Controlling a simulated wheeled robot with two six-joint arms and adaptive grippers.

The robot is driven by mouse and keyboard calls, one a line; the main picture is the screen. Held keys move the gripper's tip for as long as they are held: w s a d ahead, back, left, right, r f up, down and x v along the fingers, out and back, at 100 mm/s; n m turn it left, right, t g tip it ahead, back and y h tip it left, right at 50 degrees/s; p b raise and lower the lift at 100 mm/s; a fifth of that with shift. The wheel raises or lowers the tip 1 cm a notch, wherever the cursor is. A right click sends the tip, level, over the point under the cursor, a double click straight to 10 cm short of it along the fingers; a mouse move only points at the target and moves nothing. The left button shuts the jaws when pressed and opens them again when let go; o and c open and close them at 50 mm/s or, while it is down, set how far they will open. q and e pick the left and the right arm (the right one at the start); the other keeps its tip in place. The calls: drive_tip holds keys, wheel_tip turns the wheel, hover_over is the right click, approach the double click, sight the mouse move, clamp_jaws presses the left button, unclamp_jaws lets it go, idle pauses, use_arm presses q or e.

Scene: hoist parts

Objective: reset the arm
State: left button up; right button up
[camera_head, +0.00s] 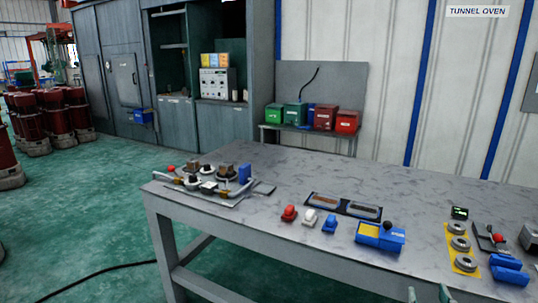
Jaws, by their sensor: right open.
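My right gripper (428,296) barely shows at the bottom edge, right of the middle. Only two small tips are in view, one pale and one green, apart from each other with nothing seen between them. They are in front of the table's near edge. The rest of the right arm is out of frame. My left gripper and arm are not in view.
A grey table (270,195) fills the middle and right. It carries a fixture board (215,195), a dark tray (343,206), red, white and blue small parts, a blue box (380,238) and metal rings on a yellow plate (462,265). Green floor is open at left.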

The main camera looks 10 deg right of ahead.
drive_tip(key=s+d+f+m+g+y+p, duration=0.15)
drive_tip(key=s+f+m+g, duration=0.3)
drive_tip(key=f+m, duration=0.8)
drive_tip(key=s+f+m+g+y+p, duration=0.25)
drive_tip(key=s+f+m, duration=0.25)
drive_tip(key=f+m, duration=0.8)
drive_tip(key=s+a+f+m+g+p, duration=0.1)
drive_tip(key=s+a+f+m+g, duration=0.15)
drive_tip(key=s+f, duration=0.5)
drive_tip(key=s+a+f+m+g+p, duration=0.2)
drive_tip(key=s+f+m+g, duration=0.1)
drive_tip(key=s+f, duration=0.4)
drive_tip(key=s+a+m+g+y+p, duration=0.1)
drive_tip(key=s+a+p, duration=0.1)
drive_tip(key=s+a, duration=0.2)
drive_tip(key=s+a+m+g+y+p, duration=0.1)
drive_tip(key=s+a, duration=0.4)
drive_tip(key=s, duration=0.6)
drive_tip(key=shift+s+a+f+m+g+p, duration=0.25)
drive_tip(key=shift+a+f+m+g+p, duration=0.05)
drive_tip(key=shift+f+g+p, duration=0.15)
